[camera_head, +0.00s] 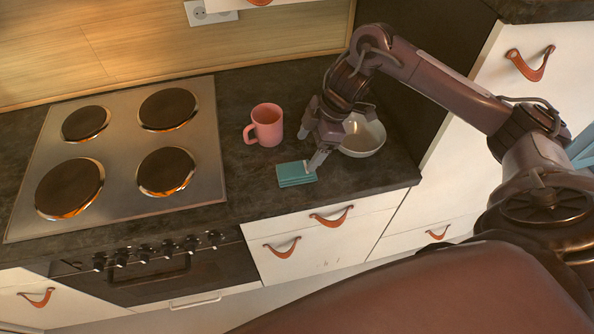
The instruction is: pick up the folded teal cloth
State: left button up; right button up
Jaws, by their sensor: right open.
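The folded teal cloth (292,174) lies flat on the dark countertop, near its front edge and to the right of the stove. My right gripper (312,150) reaches down from the right with its fingers apart. One fingertip is at the cloth's right end, and whether it touches the cloth is hard to tell. Nothing shows between the fingers. My left gripper is not in view.
A pink mug (267,126) stands behind the cloth, left of my right gripper. A pale bowl (366,136) sits close on the gripper's right. The stove (122,150) fills the left. Bare countertop (240,180) lies left of the cloth.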

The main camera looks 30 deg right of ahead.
aim_at(298, 168)
jog(key=shift+f, duration=0.35)
jog(key=p+x, duration=0.2)
jog(key=x, duration=0.4)
jog(key=shift+f, duration=0.2)
jog(key=shift+a+f, duration=0.1)
jog(key=shift+f, duration=0.2)
jog(key=shift+f, duration=0.25)
jog(key=c, duration=1.1)
jog(key=shift+o, duration=0.2)
jog(key=shift+r, duration=0.15)
notch_tip(298, 168, up, 7)
jog(key=shift+w+f+b, duration=0.15)
jog(key=shift+f+b, duration=0.1)
jog(key=shift+b, duration=0.4)
notch_tip(298, 168, up, 14)
jog(key=p, duration=0.3)
jog(key=shift+p, duration=0.3)
